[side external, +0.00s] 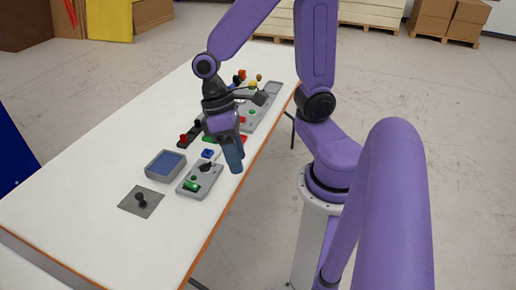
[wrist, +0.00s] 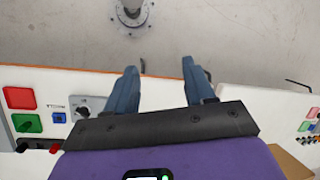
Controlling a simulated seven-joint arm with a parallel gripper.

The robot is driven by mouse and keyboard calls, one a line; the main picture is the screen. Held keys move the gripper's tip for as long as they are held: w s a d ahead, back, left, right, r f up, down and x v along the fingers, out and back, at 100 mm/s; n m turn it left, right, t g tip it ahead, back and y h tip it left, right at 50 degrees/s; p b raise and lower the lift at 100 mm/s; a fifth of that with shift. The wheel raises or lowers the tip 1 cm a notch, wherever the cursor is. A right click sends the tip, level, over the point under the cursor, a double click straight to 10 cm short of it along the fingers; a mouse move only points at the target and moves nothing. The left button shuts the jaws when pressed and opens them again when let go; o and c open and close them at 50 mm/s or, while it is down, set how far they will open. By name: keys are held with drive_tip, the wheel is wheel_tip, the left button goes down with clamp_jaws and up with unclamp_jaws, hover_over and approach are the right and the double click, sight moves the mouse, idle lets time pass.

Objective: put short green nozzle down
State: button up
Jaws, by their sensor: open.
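A short green cylinder (side external: 191,186), which looks like the green nozzle, lies on the front grey panel (side external: 211,178) in the side view. I cannot make it out for certain in the wrist view. My gripper (side external: 237,167) hangs at the table's right edge, to the right of that panel and above its level, apart from the green cylinder. In the wrist view my gripper (wrist: 159,65) has its two blue-grey fingers spread, with only bare floor showing between them. Nothing is held.
The white table (side external: 90,195) carries a blue-topped grey box (side external: 166,166) and a grey plate with a black knob (side external: 141,201). More panels with coloured parts stand farther back. In the wrist view, red (wrist: 19,98) and green (wrist: 27,122) squares lie left. The table's front left is clear.

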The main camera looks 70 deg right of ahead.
drive_tip(key=shift+s+d+r+n+t+h, duration=0.15)
drive_tip(key=shift+s+r+n+t, duration=0.45)
drive_tip(key=shift+n, duration=0.8)
drive_tip(key=shift+s+a+r+n+t+h, duration=0.1)
drive_tip(key=shift+s+r+n+t+h, duration=0.2)
drive_tip(key=shift+s+n+t, duration=0.7)
drive_tip(key=shift+s+d+r+n+t+h, duration=0.1)
drive_tip(key=shift+s+r+n+t, duration=0.35)
drive_tip(key=shift+s+n, duration=0.95)
